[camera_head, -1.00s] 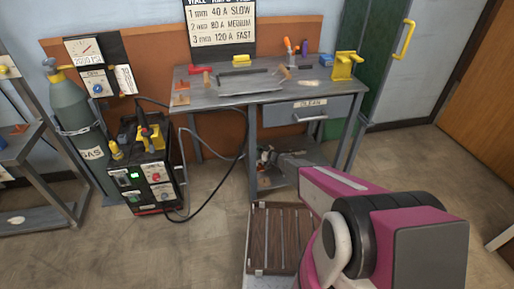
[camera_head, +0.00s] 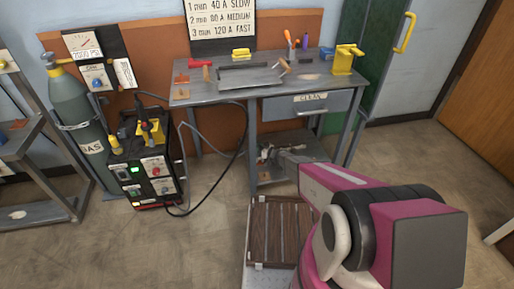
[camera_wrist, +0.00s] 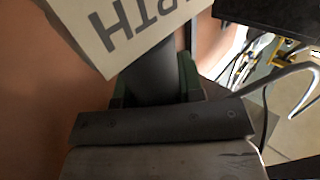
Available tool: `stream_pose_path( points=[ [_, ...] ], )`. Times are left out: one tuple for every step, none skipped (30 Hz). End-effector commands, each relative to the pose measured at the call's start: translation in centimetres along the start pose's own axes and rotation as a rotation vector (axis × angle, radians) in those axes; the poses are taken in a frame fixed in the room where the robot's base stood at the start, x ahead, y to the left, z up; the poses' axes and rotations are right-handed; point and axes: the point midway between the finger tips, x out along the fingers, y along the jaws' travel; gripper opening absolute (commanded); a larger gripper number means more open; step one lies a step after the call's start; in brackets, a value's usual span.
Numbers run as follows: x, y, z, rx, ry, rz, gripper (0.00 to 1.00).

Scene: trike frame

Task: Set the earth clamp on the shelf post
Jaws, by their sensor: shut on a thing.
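My gripper (camera_head: 270,156) reaches in under the workbench, low by the lower shelf and its grey post, and is small in the head view. The wrist view shows the dark gripper bar (camera_wrist: 160,125) across the bottom. Just beyond it are green parts, which look like the earth clamp (camera_wrist: 188,78), on both sides of a dark upright piece. My gripper is shut on the clamp. I cannot tell whether the dark piece is the post or part of the clamp. A white label (camera_wrist: 130,30) ending in "RTH" covers part of the view.
The workbench (camera_head: 225,97) carries tools and a yellow vice. The welding machine (camera_head: 147,165) stands left of it, with a black cable (camera_head: 228,188) looping toward the bench. A gas cylinder (camera_head: 75,120) is farther left. Open floor lies in front of the machine.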

Motion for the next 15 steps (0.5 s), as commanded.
stream_pose_path(
  points=[
    [0.01, 0.01, 0.03, 0.0, 0.001, 0.0, 0.12],
    [0.01, 0.01, 0.07, 0.0, 0.001, 0.0, 0.12],
    [0.01, 0.01, 0.12, 0.0, 0.001, 0.0, 0.12],
    [0.01, 0.01, 0.16, 0.0, 0.001, 0.0, 0.12],
    [0.01, 0.01, 0.2, 0.0, 0.001, 0.0, 0.12],
    [0.01, 0.01, 0.25, 0.0, 0.001, 0.0, 0.12],
    [0.01, 0.01, 0.29, 0.0, 0.001, 0.0, 0.12],
    [0.01, 0.01, 0.33, 0.0, 0.001, 0.0, 0.12],
    [0.01, 0.01, 0.38, 0.0, 0.001, 0.0, 0.12],
    [0.01, 0.01, 0.42, 0.0, 0.001, 0.0, 0.12],
    [0.01, 0.01, 0.46, 0.0, 0.001, 0.0, 0.12],
    [0.01, 0.01, 0.51, 0.0, 0.001, 0.0, 0.12],
    [0.01, 0.0, 0.55, 0.0, 0.001, 0.0, 0.12],
    [0.0, 0.0, 0.51, 0.0, 0.001, 0.0, 0.45],
    [0.0, -0.01, 0.51, 0.0, 0.001, 0.0, 0.58]
  ],
)
